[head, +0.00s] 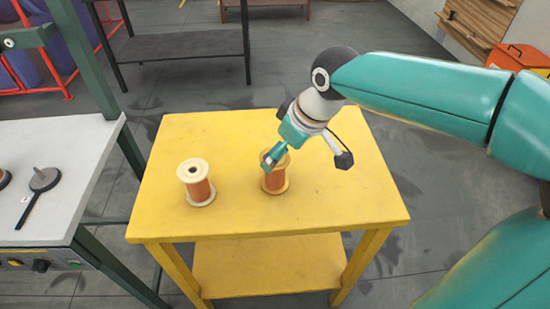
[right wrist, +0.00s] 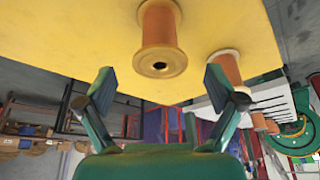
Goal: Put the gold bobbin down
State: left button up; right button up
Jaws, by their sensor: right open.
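The gold bobbin (head: 275,183), with copper-orange winding and gold flanges, stands upright on the yellow table (head: 340,195), right of another bobbin. My right gripper (head: 272,157) is over its top and hides part of it. In the right wrist view the gold bobbin (right wrist: 160,32) shows between and beyond the spread fingers of my right gripper (right wrist: 160,79), with a gap on both sides. The fingers are open and hold nothing. My left gripper is in neither view.
A second bobbin (head: 196,182) with cream flanges stands on the table to the left. A grey-topped bench (head: 75,150) with a dark, long-handled part (head: 42,182) is at the left. The table's right side is clear. A dark table (head: 185,45) stands behind.

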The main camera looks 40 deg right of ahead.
jog(key=v, duration=0.6)
jog(key=shift+f+p, duration=0.1)
jog(key=shift+p, duration=0.3)
jog(key=shift+s, duration=0.1)
